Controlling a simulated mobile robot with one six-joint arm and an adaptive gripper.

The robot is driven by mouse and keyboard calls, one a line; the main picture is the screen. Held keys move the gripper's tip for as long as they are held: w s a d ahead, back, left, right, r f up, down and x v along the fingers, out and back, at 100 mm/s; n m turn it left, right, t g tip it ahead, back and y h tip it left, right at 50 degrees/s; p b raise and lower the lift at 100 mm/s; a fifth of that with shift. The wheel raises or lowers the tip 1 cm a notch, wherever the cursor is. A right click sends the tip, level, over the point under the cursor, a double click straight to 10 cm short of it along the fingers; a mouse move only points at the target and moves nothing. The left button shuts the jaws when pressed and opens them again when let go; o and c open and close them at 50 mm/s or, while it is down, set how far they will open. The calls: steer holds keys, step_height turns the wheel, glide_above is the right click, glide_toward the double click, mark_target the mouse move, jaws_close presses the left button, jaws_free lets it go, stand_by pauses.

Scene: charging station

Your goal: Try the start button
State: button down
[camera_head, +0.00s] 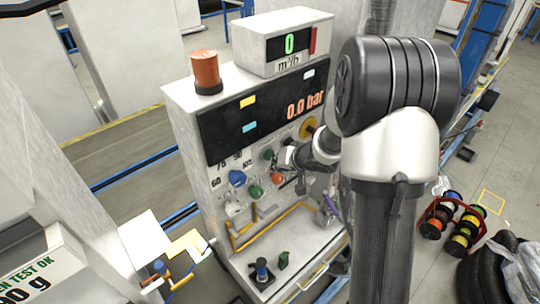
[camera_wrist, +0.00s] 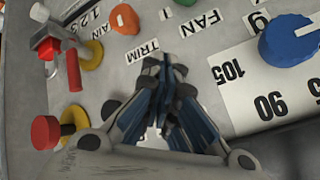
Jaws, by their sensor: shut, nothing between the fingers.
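No label reading "start" is legible in either view. On the grey control panel (camera_head: 215,180), a green round control (camera_head: 268,154) sits just left of my gripper (camera_head: 287,160), and another green knob (camera_head: 255,191) sits lower. My gripper also shows in the wrist view (camera_wrist: 165,70); its fingers are shut and empty, over bare panel near the TRIM label (camera_wrist: 140,51). Whether the tips touch the panel I cannot tell. A green part (camera_wrist: 186,2) by the FAN label shows at the top edge. The fingers hide the panel behind them.
Close by are a blue knob (camera_wrist: 285,42), an orange knob (camera_wrist: 124,18), a red button (camera_wrist: 45,132) on a yellow base and a red-handled valve (camera_wrist: 73,70). The display (camera_head: 250,115) reads 0.0 bar. A shelf with yellow piping (camera_head: 275,228) juts out below.

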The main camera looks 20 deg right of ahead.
steer(key=shift+s+d, duration=0.1)
steer(key=shift+s, duration=0.15)
steer(key=shift+s+d+p, duration=0.1)
steer(key=shift+s+d, duration=0.2)
steer(key=shift+s, duration=0.5)
steer(key=shift+s+d+p, duration=0.15)
steer(key=shift+s+d, duration=0.2)
steer(key=shift+s, duration=0.4)
steer(key=shift+s+d+p, duration=0.1)
steer(key=shift+s+d, duration=0.2)
steer(key=shift+s, duration=0.5)
